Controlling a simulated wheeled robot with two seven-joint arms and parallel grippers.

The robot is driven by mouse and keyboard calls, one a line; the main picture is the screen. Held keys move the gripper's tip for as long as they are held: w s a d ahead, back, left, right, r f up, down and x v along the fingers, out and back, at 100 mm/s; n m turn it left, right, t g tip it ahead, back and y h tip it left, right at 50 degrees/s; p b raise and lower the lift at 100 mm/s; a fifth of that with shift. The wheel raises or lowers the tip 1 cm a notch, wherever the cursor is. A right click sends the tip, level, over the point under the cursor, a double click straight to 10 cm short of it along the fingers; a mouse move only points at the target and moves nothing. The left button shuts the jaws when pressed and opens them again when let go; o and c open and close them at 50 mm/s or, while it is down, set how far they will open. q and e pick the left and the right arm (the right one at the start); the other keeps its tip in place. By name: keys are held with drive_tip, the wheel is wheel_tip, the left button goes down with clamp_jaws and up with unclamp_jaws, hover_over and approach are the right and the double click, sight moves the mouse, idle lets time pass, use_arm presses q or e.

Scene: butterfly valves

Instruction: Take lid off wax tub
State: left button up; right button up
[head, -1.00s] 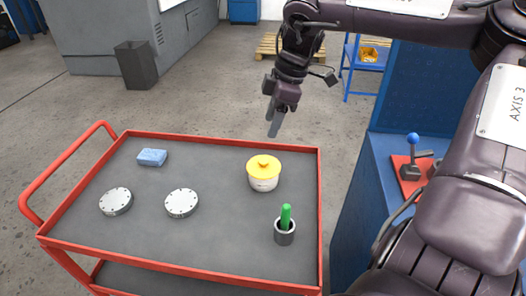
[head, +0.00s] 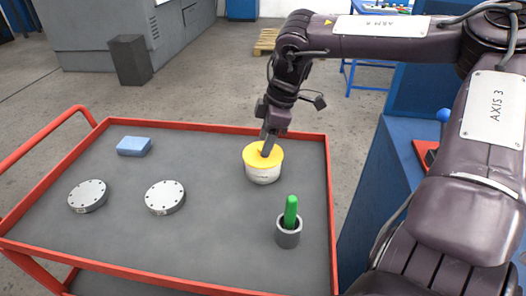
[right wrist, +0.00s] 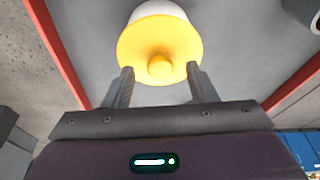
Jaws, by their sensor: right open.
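The wax tub (head: 263,174) is white with a yellow lid (head: 252,154) and stands upright near the right side of the cart top. The lid is on the tub. In the right wrist view the lid (right wrist: 142,48) shows a round knob (right wrist: 160,67) at its middle. My right gripper (head: 266,148) is at the lid in the head view. The head view hides the knob behind the fingers. My left gripper is not in view.
The grey cart top (head: 215,235) has a raised red rim. A grey cup (head: 288,238) with a green-handled tool (head: 290,212) stands in front of the tub. Two metal discs (head: 88,196) (head: 165,197) and a blue sponge (head: 134,146) lie to the left.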

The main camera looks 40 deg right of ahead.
drive_tip(key=shift+w+a+f, duration=0.1)
drive_tip(key=shift+a+f, duration=0.1)
drive_tip(key=shift+f, duration=0.45)
drive_tip(key=c, duration=1.1)
drive_tip(key=shift+o, duration=0.2)
drive_tip(key=shift+r, duration=0.15)
